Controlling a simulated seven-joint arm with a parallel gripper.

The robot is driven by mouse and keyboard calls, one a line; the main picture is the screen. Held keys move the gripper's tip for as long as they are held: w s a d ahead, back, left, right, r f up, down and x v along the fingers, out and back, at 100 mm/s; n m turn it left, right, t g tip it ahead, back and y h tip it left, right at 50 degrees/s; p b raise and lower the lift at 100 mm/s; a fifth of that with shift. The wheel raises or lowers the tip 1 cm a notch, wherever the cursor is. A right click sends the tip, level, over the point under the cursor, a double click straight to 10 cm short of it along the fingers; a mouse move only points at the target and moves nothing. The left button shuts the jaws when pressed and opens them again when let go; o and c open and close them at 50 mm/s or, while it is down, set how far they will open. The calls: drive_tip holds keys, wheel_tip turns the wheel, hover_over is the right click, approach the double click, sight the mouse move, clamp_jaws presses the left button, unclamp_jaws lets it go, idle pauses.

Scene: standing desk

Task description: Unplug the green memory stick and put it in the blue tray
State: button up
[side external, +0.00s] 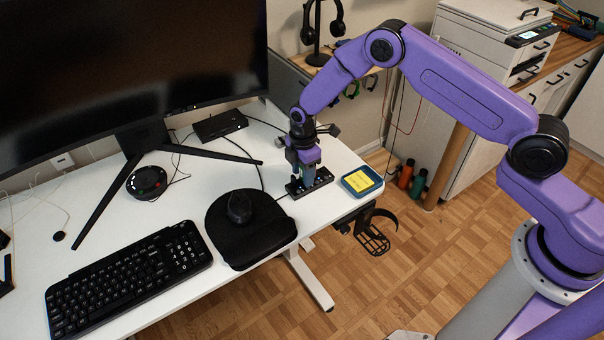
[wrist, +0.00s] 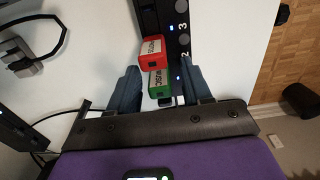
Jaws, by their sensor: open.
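The green memory stick (wrist: 159,83) stands in a black hub (wrist: 176,42) in the wrist view, beside a red stick (wrist: 152,51). My gripper (wrist: 160,88) is open, with one finger on each side of the green stick. Whether the fingers touch it I cannot tell. In the side view my gripper (side external: 303,176) points down at the hub (side external: 323,179) near the desk's right edge, and the green stick is too small and covered to make out. The blue tray (side external: 378,178) lies just right of the hub, with a yellow note (side external: 359,181) in it.
A mouse (side external: 239,207) on a black mat (side external: 262,242) and a keyboard (side external: 130,282) lie left of the hub. A black box (side external: 219,125) with cables and a monitor (side external: 120,65) stand behind. The desk edge is close beyond the tray.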

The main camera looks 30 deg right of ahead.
idle(0.5)
clamp_jaws()
drive_tip(key=shift+r, duration=3)
drive_tip(key=shift+r, duration=0.1)
